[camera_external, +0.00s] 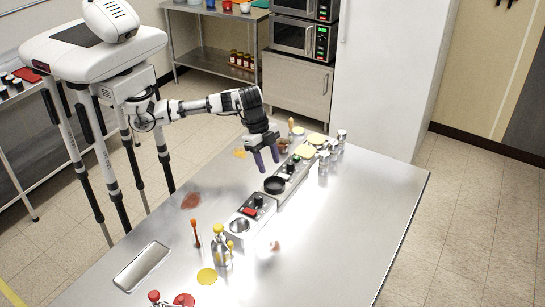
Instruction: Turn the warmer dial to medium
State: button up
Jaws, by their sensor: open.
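A small grey countertop unit (235,226) with a round metal well stands near the middle of the steel table. It has a black dial (258,200) and a red part (249,211) on top. Behind it stands a second unit with a black round pan (275,185) and another dark knob (291,166). I cannot tell which unit is the warmer, and the dial markings are too small to read. My gripper (266,167) is open and empty, pointing down above the table, up and left of the black pan. It appears apart from both dials.
Shakers (324,161) stand right of the row of units, with pale round pieces (304,151) behind. Bottles (220,245), a yellow disc (207,276) and a metal tray (142,266) are at the front left. The table's right side (370,215) is clear.

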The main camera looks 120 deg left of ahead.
aim_at(257, 197)
jog(key=s+f+g+p, duration=0.1)
jog(key=f, duration=0.4)
jog(key=s+d+f+g, duration=0.1)
jog(key=f, duration=0.4)
jog(key=s+f+g+y+p, duration=0.1)
jog(key=f, duration=0.4)
jog(key=shift+s+d+g+p, duration=0.1)
jog(key=shift+d+g+p, duration=0.2)
jog(key=shift+d, duration=0.05)
jog(key=shift+r, duration=0.1)
jog(key=c, duration=1)
